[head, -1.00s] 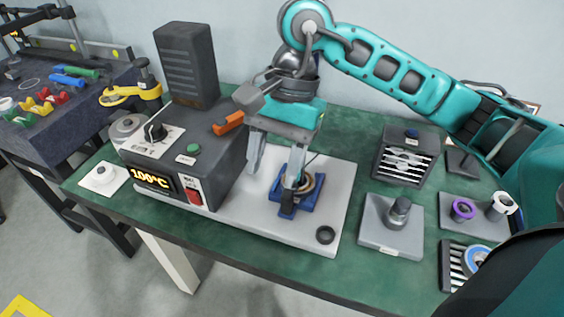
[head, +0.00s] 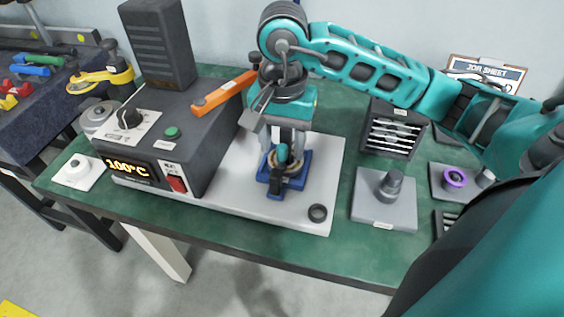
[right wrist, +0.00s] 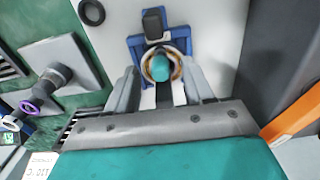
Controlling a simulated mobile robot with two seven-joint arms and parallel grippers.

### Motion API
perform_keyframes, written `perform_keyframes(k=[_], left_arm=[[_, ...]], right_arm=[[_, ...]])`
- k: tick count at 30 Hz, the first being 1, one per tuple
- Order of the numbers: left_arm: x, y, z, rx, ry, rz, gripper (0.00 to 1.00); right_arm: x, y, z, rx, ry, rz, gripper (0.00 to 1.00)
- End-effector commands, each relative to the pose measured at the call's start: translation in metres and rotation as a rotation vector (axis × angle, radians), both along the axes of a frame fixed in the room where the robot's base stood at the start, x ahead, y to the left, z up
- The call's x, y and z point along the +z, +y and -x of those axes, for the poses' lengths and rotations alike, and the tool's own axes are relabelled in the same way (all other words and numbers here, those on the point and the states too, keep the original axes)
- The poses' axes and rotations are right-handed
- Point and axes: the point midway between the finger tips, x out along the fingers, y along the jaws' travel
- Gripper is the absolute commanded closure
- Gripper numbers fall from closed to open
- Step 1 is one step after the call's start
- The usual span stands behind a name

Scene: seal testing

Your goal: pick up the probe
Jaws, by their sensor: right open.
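A teal round-topped piece (head: 282,154), which looks like the probe, stands at the ringed opening of a blue fixture (head: 264,174). It also shows in the right wrist view (right wrist: 161,68), with a tan ring around it and a dark strip below it. My right gripper (head: 285,148) is open and points down over the fixture. In the right wrist view its two grey fingers (right wrist: 163,84) lie on either side of the teal piece, with gaps visible. I cannot tell how deep the fingers reach beside it. My left gripper is not in view.
The heater box (head: 180,135), showing 100°C, stands left of the fixture, with an orange bar (head: 222,92) on top. A black ring (head: 318,212) lies on the white base plate (head: 240,195). A grey block (head: 385,200) and a slotted rack (head: 392,130) are to the right.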

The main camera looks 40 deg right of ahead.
Motion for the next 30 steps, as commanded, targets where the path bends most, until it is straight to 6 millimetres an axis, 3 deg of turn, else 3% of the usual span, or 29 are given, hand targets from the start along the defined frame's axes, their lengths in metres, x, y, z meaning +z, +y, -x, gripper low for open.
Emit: perform_keyframes(k=[6,15,30], left_arm=[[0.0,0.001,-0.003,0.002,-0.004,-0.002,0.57],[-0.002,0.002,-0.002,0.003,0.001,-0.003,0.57],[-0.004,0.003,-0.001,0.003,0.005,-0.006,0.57]], right_arm=[[-0.032,0.001,0.001,-0.001,0.005,0.0,0.48],[-0.038,0.001,0.0,0.0,0.001,-0.001,0.48],[-0.037,0.001,0.0,0.0,0.001,0.0,0.95]])
